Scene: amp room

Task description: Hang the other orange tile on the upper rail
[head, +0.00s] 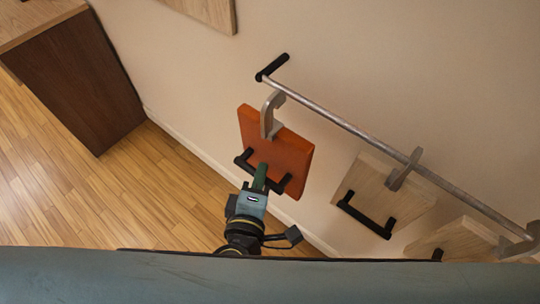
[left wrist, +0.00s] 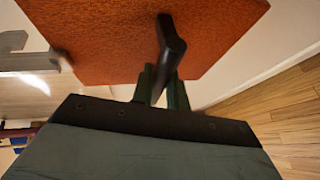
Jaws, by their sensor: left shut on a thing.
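An orange tile (head: 293,150) with a grey hook (head: 268,118) and a black handle (head: 242,160) is near the left end of a metal rail (head: 345,124). My left gripper (head: 260,178) is shut on the handle and holds the tile from below. The hook's top is close to the rail; I cannot tell whether it rests on it. In the left wrist view the tile (left wrist: 110,40) fills the top, with the handle (left wrist: 172,42) between the green fingers (left wrist: 163,85). My right gripper is not in view. Only one rail shows.
Two light wooden tiles, a nearer one (head: 365,185) and one at the lower right (head: 455,238), hang along the rail. The rail's black bracket (head: 271,67) meets the wall. A brown cabinet (head: 85,85) stands at the left. The wooden floor (head: 60,190) between is clear.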

